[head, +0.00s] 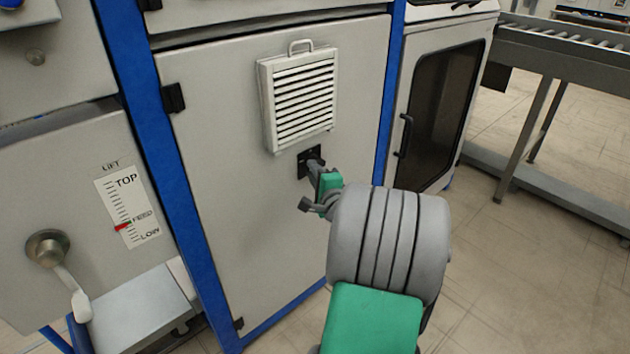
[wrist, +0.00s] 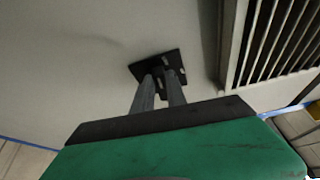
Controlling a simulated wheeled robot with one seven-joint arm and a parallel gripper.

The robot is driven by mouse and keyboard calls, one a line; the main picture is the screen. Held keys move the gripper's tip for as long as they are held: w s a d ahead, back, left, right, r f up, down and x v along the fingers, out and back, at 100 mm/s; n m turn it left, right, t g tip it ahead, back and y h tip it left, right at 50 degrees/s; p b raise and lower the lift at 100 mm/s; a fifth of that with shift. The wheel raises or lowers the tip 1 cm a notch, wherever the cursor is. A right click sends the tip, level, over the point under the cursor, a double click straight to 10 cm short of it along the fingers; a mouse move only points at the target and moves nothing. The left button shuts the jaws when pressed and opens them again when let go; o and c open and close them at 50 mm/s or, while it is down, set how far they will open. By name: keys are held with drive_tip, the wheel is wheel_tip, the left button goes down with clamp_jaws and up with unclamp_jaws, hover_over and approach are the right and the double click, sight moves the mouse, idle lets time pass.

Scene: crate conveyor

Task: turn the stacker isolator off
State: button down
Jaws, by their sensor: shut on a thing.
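The isolator is a small black plate (head: 305,160) on the grey cabinet door, just below the louvred vent. In the wrist view the isolator plate (wrist: 172,66) shows with pale marks on it. My gripper (head: 314,166) reaches it from the lower right, and in the wrist view its two grey fingers (wrist: 160,88) are close together at the plate. The fingers are shut on the isolator's handle, which they mostly hide. I cannot tell the handle's angle.
The louvred vent (head: 300,98) with a top handle sticks out just above the isolator. A lift panel with a crank (head: 48,248) stands at the left. A dark-windowed door (head: 440,115) and a roller conveyor (head: 570,60) are at the right. Floor at lower right is clear.

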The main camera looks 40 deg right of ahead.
drive_tip(key=shift+f+n+t+b, duration=0.3)
drive_tip(key=shift+n+b, duration=0.2)
drive_tip(key=shift+b, duration=0.15)
drive_tip(key=shift+r, duration=0.15)
drive_tip(key=c, duration=1.3)
unclamp_jaws()
drive_tip(key=shift+c, duration=0.2)
drive_tip(key=v, duration=0.8)
drive_tip(key=shift+p, duration=0.35)
drive_tip(key=shift+w, duration=0.1)
